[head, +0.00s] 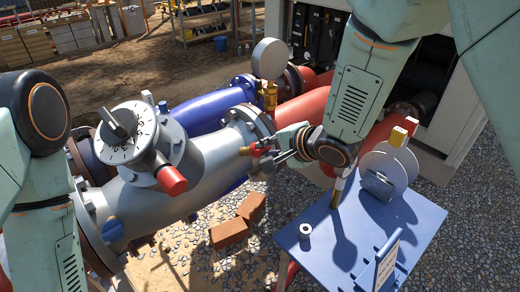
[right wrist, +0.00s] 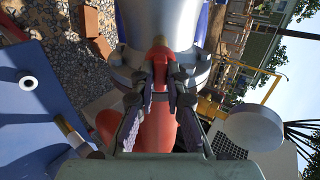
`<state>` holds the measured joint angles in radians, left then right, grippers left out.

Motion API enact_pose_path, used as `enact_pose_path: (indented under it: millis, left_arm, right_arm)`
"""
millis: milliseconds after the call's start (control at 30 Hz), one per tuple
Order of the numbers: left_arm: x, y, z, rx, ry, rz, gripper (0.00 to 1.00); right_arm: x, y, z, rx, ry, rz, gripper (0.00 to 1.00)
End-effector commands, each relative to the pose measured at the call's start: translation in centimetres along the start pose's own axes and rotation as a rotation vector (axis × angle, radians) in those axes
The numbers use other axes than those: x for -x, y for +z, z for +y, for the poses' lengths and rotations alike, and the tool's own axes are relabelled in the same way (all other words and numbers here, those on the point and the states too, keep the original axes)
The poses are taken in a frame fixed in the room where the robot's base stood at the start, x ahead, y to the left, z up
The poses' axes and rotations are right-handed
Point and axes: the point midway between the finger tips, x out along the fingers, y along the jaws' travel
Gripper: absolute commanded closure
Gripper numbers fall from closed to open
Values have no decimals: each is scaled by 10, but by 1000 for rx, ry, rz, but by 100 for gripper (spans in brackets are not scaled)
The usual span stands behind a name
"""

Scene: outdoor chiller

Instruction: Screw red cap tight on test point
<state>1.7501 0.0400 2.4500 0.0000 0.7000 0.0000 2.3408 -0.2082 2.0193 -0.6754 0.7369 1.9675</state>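The small red cap (right wrist: 159,58) is between my right gripper's fingertips (right wrist: 161,80) in the right wrist view, with both fingers against its sides. A small brass-coloured fitting, apparently the test point (right wrist: 159,40), shows just beyond the cap, on the grey pipe. The cap appears to be at its end; I cannot tell how far the threads are engaged. In the head view, my right gripper (head: 276,151) reaches left to the red cap (head: 257,151) beside the pipe's flange. My left arm is at the left edge; its gripper is out of view.
A blue table (head: 413,213) at the lower right holds a white ring (head: 305,230) and a round plate. A grey dial valve (head: 128,132) with a red end stands on the grey pipe. A gauge (head: 270,59) rises behind the flange. Bricks (head: 229,233) lie on the ground.

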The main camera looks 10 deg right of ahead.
Motion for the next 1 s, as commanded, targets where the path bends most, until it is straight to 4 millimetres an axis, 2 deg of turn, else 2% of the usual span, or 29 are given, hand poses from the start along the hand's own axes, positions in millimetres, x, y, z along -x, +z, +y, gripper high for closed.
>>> enact_pose_path:
  millis: [33, 267, 533, 800, 1000]
  left_arm:
    - [0, 0, 0, 0, 0, 0, 60]
    - [0, 0, 0, 0, 0, 0, 60]
    - [0, 0, 0, 0, 0, 0, 60]
    - [0, 0, 0, 0, 0, 0, 60]
    - [0, 0, 0, 0, 0, 0, 60]
  right_arm:
    - [0, 0, 2, 0, 4, -1, 82]
    - [0, 0, 1, 2, 2, -1, 62]
    - [0, 0, 0, 3, 1, 0, 61]
    - [0, 0, 0, 3, 1, 0, 39]
    - [0, 0, 0, 3, 0, 0, 39]
